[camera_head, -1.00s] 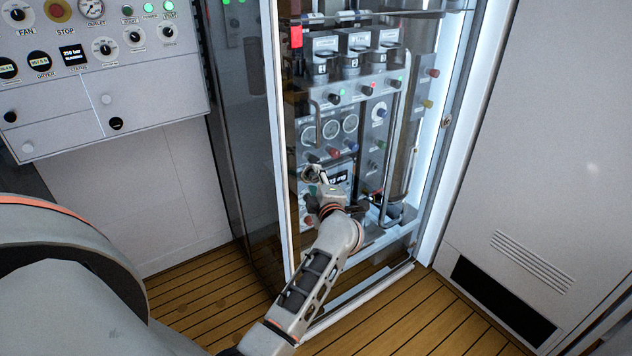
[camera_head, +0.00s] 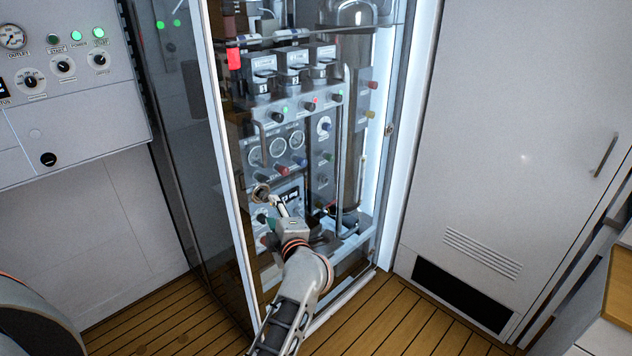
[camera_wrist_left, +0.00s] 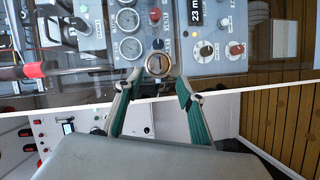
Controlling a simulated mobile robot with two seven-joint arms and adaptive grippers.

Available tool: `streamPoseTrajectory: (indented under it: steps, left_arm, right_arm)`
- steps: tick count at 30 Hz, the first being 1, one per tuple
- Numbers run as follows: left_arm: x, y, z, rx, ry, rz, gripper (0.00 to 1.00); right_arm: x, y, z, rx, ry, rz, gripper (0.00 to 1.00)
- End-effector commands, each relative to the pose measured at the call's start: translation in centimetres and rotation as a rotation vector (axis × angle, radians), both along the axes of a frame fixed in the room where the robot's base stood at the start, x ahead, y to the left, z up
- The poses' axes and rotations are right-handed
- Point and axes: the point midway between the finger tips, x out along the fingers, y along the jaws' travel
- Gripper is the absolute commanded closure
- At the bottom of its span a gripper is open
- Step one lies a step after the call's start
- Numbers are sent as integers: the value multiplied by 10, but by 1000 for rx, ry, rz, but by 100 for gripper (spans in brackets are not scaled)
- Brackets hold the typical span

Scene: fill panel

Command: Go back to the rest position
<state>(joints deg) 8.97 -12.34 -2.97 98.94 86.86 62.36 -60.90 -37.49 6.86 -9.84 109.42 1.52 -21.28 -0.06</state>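My left gripper (camera_head: 272,204) is in front of the lower part of the fill panel (camera_head: 305,118), seen through the cabinet's glass. In the left wrist view its two green-padded fingers (camera_wrist_left: 158,84) are apart, with nothing held between them. A round metal ring fitting (camera_wrist_left: 158,65) shows just beyond and between the fingertips. It also shows in the head view (camera_head: 261,192); whether a finger touches it I cannot tell. The gripper hides part of the lower panel. My right gripper is in neither view.
A white frame edge (camera_head: 232,165) runs upright just left of my left arm. A control box (camera_head: 62,95) with a gauge hangs at left. A white locker (camera_head: 510,140) stands at right. Wooden flooring (camera_head: 390,325) is clear in front.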

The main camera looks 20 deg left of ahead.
Motion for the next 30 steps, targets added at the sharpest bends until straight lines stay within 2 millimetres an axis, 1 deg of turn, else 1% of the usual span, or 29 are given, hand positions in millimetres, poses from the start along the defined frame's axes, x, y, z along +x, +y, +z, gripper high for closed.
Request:
streamPoseTrajectory:
  steps: [5, 8, 10, 11, 12, 14, 15, 17, 18, 20, 21, 23, 24, 25, 26, 27, 30]
  left_arm:
    - [-2, 1, 0, 23, -2, -3, 61]
    - [-11, 4, 4, 132, -12, -31, 61]
    - [-21, 0, 10, 271, -23, -81, 61]
    - [-25, -5, 12, 342, -24, -115, 61]
    - [-32, -15, 12, 442, -21, -173, 61]
    - [-42, -37, 6, 591, -3, -282, 61]
    - [-50, -55, -3, 683, 18, -364, 61]
    - [-63, -84, -24, 810, 68, -499, 61]
    - [-75, -102, -43, 884, 109, -591, 61]
    - [-92, -125, -72, 974, 177, -717, 61]
    - [-105, -137, -93, 1021, 226, -795, 61]
    - [-127, -151, -125, 1085, 307, -905, 61]
    - [-143, -159, -147, 1120, 364, -974, 61]
    - [-156, -163, -163, 1145, 407, -1024, 61]
    - [-169, -166, -178, 1168, 452, -1069, 61]
    - [-186, -168, -197, 1193, 511, -1127, 61]
    - [-226, -166, -238, 1245, 652, -1242, 61]
  right_arm:
    - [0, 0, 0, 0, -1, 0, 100]
    - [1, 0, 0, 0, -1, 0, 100]
    - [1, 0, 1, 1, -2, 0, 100]
    - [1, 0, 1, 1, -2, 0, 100]
    - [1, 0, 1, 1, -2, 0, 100]
    - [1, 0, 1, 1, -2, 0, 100]
    - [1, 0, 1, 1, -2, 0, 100]
    - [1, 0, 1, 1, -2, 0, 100]
    - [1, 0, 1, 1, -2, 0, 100]
    - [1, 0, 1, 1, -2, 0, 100]
    - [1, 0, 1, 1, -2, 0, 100]
    - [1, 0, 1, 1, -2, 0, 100]
    - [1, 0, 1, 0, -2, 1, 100]
    - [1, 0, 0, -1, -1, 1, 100]
    - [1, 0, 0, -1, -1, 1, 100]
    - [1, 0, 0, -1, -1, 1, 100]
    - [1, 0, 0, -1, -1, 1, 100]
